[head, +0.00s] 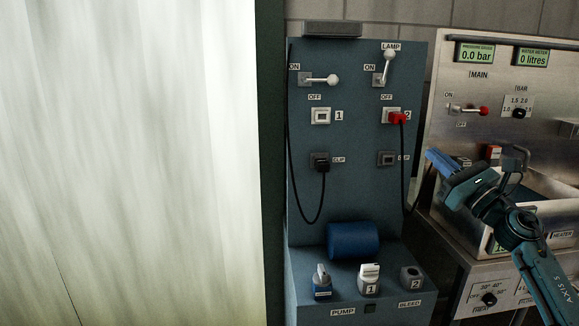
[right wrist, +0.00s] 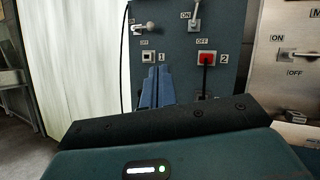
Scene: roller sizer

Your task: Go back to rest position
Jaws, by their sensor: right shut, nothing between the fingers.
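My right gripper (head: 440,163) is at the right of the head view, with its arm coming in from the lower right. Its blue fingers are shut and empty, in the air in front of the steel sink unit. The fingers also show in the right wrist view (right wrist: 157,88), pointing toward the blue panel and covering part of it. My left gripper is not in view.
A blue panel (head: 350,210) carries levers, sockets and knobs. A red plug (head: 396,117) sits in socket 2, its black cable hanging. A black plug (head: 320,162) is in the left clip. A steel sink unit (head: 455,85) stands right. A pale curtain-like surface (head: 130,150) fills the left.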

